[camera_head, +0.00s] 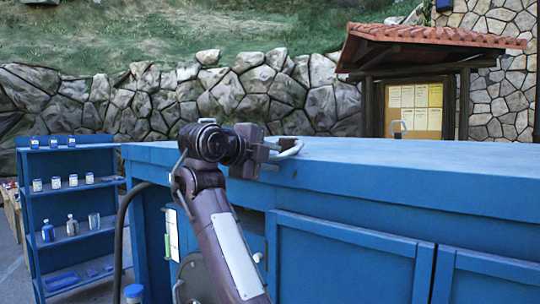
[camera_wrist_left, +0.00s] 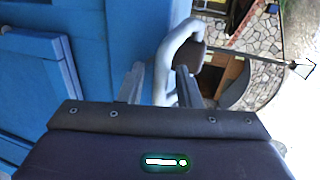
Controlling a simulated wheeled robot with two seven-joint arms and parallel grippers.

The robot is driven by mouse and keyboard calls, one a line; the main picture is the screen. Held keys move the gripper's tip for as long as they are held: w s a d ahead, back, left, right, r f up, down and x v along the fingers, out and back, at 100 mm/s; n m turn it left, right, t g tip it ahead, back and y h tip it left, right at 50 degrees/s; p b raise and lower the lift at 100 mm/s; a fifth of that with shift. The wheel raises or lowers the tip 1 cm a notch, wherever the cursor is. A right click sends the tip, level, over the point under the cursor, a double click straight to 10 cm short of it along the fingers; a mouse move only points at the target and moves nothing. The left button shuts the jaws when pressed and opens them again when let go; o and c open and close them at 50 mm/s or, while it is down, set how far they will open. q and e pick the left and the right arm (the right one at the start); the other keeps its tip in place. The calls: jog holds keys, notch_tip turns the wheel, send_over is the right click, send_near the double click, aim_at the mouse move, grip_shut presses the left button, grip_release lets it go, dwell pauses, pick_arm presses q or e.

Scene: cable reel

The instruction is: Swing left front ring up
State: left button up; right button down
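A pale grey ring (camera_head: 291,150) shows at the front top edge of the blue cabinet (camera_head: 400,180), just right of my left gripper (camera_head: 273,152). In the left wrist view, the same curved ring (camera_wrist_left: 176,48) comes down from the top and passes between my left gripper's two fingers (camera_wrist_left: 161,80), nearer the right finger. The fingers stand apart, with a gap beside the ring. I cannot tell whether the right finger touches it. The rest of the ring's fixing is hidden behind the gripper. My right gripper is not in view.
A blue shelf (camera_head: 69,187) with small bottles and jars stands left of the cabinet. A dark hose (camera_head: 120,235) runs down the cabinet's left end. A notice board (camera_head: 420,108) under a roof stands behind.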

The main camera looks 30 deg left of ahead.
pick_arm(q)
grip_shut()
